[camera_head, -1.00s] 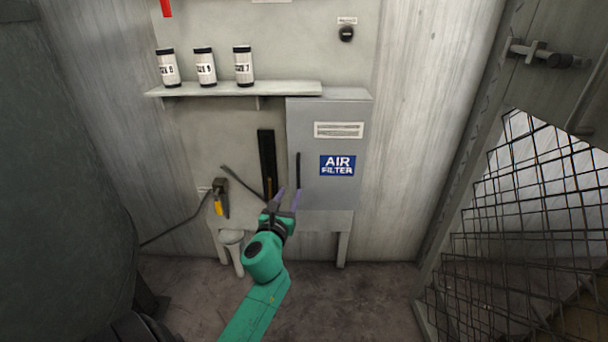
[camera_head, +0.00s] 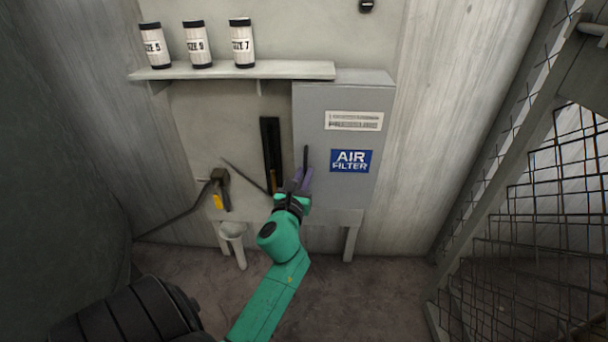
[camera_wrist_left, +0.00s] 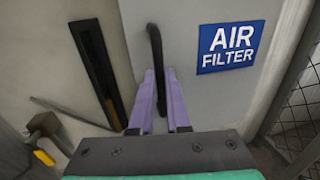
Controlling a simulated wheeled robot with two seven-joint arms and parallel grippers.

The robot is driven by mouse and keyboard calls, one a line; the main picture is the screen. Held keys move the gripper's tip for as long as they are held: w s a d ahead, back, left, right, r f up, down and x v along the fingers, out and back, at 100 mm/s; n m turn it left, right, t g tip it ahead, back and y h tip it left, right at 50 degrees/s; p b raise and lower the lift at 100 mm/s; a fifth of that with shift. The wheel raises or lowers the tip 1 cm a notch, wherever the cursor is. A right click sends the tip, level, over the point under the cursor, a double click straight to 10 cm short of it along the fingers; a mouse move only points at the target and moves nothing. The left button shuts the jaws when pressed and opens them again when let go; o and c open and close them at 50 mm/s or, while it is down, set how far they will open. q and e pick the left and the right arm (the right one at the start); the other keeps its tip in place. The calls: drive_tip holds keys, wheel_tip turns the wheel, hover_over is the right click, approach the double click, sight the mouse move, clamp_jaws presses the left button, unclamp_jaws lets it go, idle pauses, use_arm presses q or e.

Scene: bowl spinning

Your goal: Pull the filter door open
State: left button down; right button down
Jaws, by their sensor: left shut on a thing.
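The filter door (camera_head: 342,190) is the grey front of a wall cabinet, with a blue AIR FILTER label (camera_head: 351,161). It looks shut. Its black upright handle (camera_head: 306,157) is near the door's left edge, and it also shows in the left wrist view (camera_wrist_left: 154,45). My left gripper (camera_head: 302,178) is at the lower part of the handle. In the left wrist view its two purple fingers (camera_wrist_left: 160,100) are on either side of the handle, shut on it. My right gripper is not in view.
A shelf (camera_head: 290,69) with three labelled canisters (camera_head: 198,45) is above left of the cabinet. A black slotted strip (camera_head: 271,150) and a yellow-marked tool (camera_head: 219,190) are on the wall to the left. A mesh fence (camera_head: 530,215) stands at right.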

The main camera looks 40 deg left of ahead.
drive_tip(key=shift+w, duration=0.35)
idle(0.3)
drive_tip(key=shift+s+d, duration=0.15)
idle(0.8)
